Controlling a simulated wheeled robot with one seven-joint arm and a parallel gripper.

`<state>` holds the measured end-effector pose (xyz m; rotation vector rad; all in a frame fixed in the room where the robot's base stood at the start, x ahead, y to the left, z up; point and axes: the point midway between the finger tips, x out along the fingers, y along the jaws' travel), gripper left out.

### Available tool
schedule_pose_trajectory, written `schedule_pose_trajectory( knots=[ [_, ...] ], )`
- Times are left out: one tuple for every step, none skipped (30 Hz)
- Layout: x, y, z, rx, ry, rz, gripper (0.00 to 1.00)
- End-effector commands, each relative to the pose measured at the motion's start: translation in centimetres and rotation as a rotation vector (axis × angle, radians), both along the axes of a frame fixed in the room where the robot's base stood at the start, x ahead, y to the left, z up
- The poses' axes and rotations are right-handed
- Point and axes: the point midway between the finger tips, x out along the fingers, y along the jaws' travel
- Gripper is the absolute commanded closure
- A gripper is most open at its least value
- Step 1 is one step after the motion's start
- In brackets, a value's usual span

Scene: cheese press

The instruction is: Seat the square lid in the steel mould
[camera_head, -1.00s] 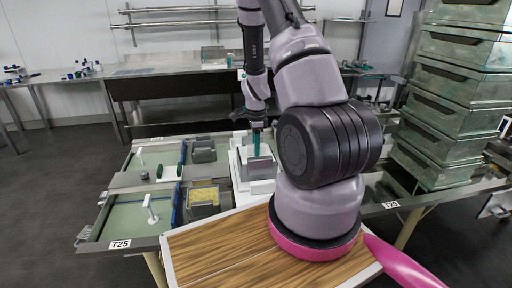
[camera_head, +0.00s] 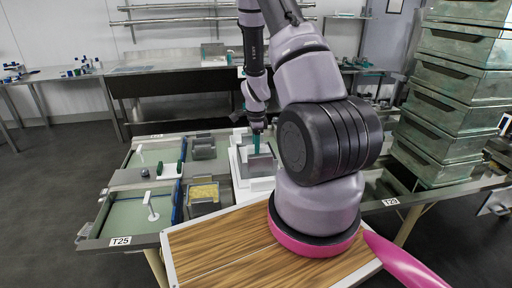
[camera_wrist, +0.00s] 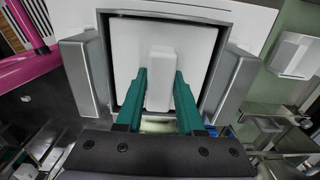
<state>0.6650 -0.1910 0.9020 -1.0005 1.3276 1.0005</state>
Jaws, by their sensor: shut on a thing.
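The white square lid (camera_wrist: 198,45) has a raised block handle (camera_wrist: 160,78) at its middle. My gripper (camera_wrist: 160,72) is shut on that handle with its two teal fingers, one on each side. The steel mould (camera_wrist: 82,78) frames the lid in the wrist view, with a thin dark gap along the lid's left and far edges. I cannot tell how deep the lid sits. In the head view my gripper (camera_head: 256,146) points down over the steel mould (camera_head: 261,165), and the lid is mostly hidden there.
The mould stands on a white base (camera_head: 240,185). To its left are a tray with yellow contents (camera_head: 203,192), another steel mould (camera_head: 203,147) and green-floored basins (camera_head: 135,215). A wooden board (camera_head: 220,240) lies in front. Stacked metal crates (camera_head: 450,110) rise at the right.

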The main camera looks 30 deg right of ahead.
Motion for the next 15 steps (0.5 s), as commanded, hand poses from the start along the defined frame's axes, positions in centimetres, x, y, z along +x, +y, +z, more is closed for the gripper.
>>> schedule_pose_trajectory(
  knots=[
    [0.01, 0.00, -0.08, 0.000, 0.000, 0.000, 1.00],
    [0.02, -0.01, -0.12, 0.000, 0.000, 0.000, 1.00],
    [0.02, -0.02, -0.18, 0.000, 0.000, 0.000, 1.00],
    [0.02, -0.02, -0.22, 0.000, -0.001, 0.000, 1.00],
    [0.03, -0.02, -0.27, 0.000, -0.001, 0.000, 1.00],
    [0.03, -0.02, -0.33, 0.000, -0.001, 0.000, 1.00],
    [0.03, -0.02, -0.37, 0.000, -0.001, 0.000, 1.00],
    [0.03, -0.02, -0.42, 0.000, -0.001, 0.001, 1.00],
    [0.03, -0.02, -0.48, 0.000, -0.001, 0.001, 1.00],
    [0.02, -0.03, -0.52, 0.000, -0.001, 0.001, 1.00],
    [0.02, -0.03, -0.57, 0.000, -0.001, 0.001, 1.00],
    [0.01, -0.02, -0.63, 0.000, -0.001, 0.001, 1.00],
    [0.01, -0.02, -0.68, 0.000, 0.000, 0.001, 1.00],
    [0.01, -0.02, -0.73, 0.000, 0.000, 0.001, 1.00],
    [0.00, -0.02, -0.79, 0.000, 0.000, 0.001, 1.00]
  ],
)
